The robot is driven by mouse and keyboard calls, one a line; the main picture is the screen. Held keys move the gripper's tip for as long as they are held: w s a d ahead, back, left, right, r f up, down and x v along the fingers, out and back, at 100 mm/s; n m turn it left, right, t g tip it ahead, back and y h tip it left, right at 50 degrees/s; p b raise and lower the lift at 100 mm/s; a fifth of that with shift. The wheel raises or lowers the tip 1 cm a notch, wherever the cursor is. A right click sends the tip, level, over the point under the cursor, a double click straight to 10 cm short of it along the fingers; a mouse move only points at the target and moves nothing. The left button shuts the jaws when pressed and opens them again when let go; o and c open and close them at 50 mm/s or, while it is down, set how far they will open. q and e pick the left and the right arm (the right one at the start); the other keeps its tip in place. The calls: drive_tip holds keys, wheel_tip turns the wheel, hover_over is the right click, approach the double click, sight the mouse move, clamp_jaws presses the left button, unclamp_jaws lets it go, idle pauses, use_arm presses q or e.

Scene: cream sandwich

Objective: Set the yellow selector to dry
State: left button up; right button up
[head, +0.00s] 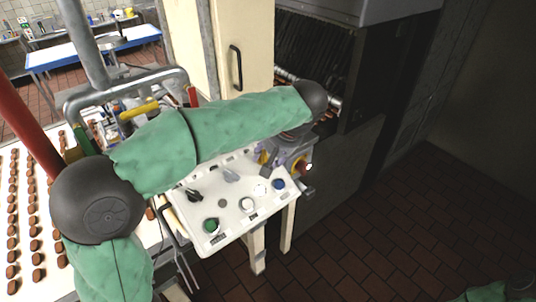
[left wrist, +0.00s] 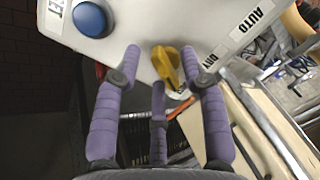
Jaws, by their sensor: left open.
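The yellow selector (left wrist: 162,62) sits on the white control panel (left wrist: 135,22), near its edge, in the left wrist view. Beside it the panel carries the labels DRY and AUTO; I cannot tell which one it points to. My left gripper (left wrist: 160,52) is open, its purple fingers on either side of the selector and a third finger below; contact is unclear. In the head view my left gripper (head: 283,158) is at the panel's far right corner, and the yellow selector (head: 263,157) shows only in part beside it. My right gripper is out of view.
The panel also has a blue button (head: 279,184), a white button (head: 247,204), a green button (head: 211,225) and a black knob (head: 194,195). A conveyor (head: 47,240) with rows of brown pieces lies left. A dark machine (head: 345,165) stands behind right. The tiled floor at right is clear.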

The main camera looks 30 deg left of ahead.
use_arm(q)
drive_tip(key=shift+a+f, duration=0.1)
drive_tip(key=shift+a, duration=0.05)
clamp_jaws()
drive_tip(key=n+b, duration=0.2)
drive_tip(key=shift+w+f+b, duration=0.1)
drive_tip(key=shift+b, duration=0.25)
drive_tip(key=n+b, duration=0.6)
drive_tip(key=shift+w+n+t, duration=0.1)
drive_tip(key=shift+n+t, duration=0.2)
drive_tip(key=shift+n, duration=0.1)
drive_tip(key=shift+a+r+n+b, duration=0.1)
drive_tip(key=shift+r+n+b, duration=0.15)
drive_tip(key=shift+n+b, duration=1.05)
drive_tip(key=shift+n, duration=0.3)
